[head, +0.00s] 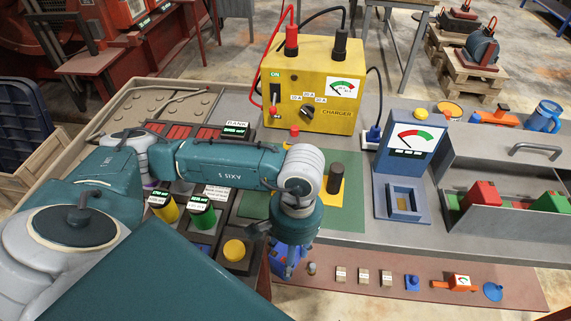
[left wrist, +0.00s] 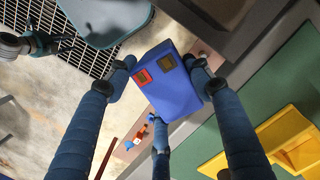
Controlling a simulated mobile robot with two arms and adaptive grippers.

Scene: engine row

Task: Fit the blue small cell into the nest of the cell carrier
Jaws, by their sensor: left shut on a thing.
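My left gripper (head: 288,245) is shut on the blue small cell (head: 281,263), low beside the bench's front edge. In the left wrist view the cell (left wrist: 170,88) sits tilted between the fingers, with a red-framed square and a brown square on its end. The yellow cell carrier (head: 325,200), with a dark upright post, stands on a green mat, apart from the cell. It also shows at the right of the left wrist view (left wrist: 292,138); my arm hides part of it in the head view. What appears to be my right gripper (left wrist: 38,44) shows at that view's top left, its opening unclear.
A yellow charger (head: 312,90) stands behind the carrier. A blue gauge stand (head: 405,150) is right of it, beside a grey tray with red and green blocks. Yellow and green cells (head: 202,214) stand left. A low red-brown strip (head: 510,290) holds small parts.

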